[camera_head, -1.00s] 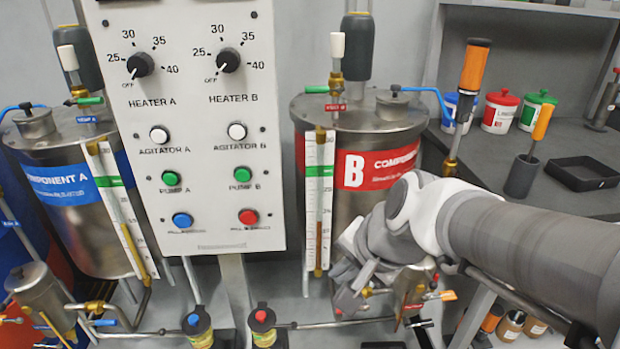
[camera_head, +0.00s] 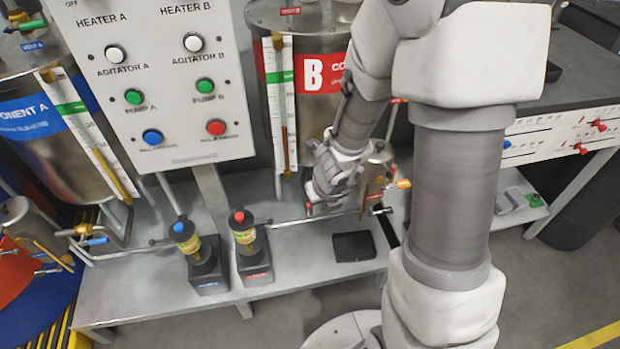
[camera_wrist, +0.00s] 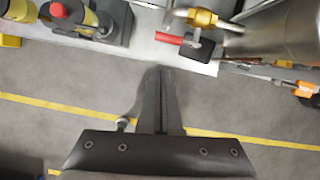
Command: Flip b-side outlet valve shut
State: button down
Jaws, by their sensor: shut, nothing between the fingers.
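In the wrist view a valve with a red lever (camera_wrist: 168,38) and a brass body (camera_wrist: 201,18) sits on a pipe beside the steel tank. The lever points left, away from the brass body. My gripper (camera_wrist: 164,72) has its two dark fingers together and empty; the fingertips appear below the red lever in the picture, apart from it. In the head view my gripper (camera_head: 312,206) is low in front of the B tank (camera_head: 318,118), by the pipe (camera_head: 285,222). My wrist and arm hide most of the valve there.
Two pumps stand on the low bench, with blue (camera_head: 178,227) and red (camera_head: 239,216) tops. A black tray (camera_head: 353,246) lies right of them. A small steel vessel with an orange handle (camera_head: 403,183) is close right of my gripper. The floor in front is clear.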

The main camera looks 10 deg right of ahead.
jog(key=shift+s+d+f+m, duration=0.35)
jog(key=shift+s+f+m, duration=0.05)
jog(key=shift+f+m, duration=0.3)
jog(key=s+b+x, duration=0.1)
jog(key=b+x, duration=0.7)
jog(key=x, duration=0.2)
jog(key=shift+w+d+r+p, duration=0.1)
jog(key=shift+w+r+p, duration=0.7)
jog(key=shift+p, duration=0.55)
jog(key=shift+w+d+r+p, duration=0.1)
jog(key=shift+w+r+p, duration=0.5)
jog(key=shift+r+p, duration=0.5)
jog(key=shift+f, duration=0.2)
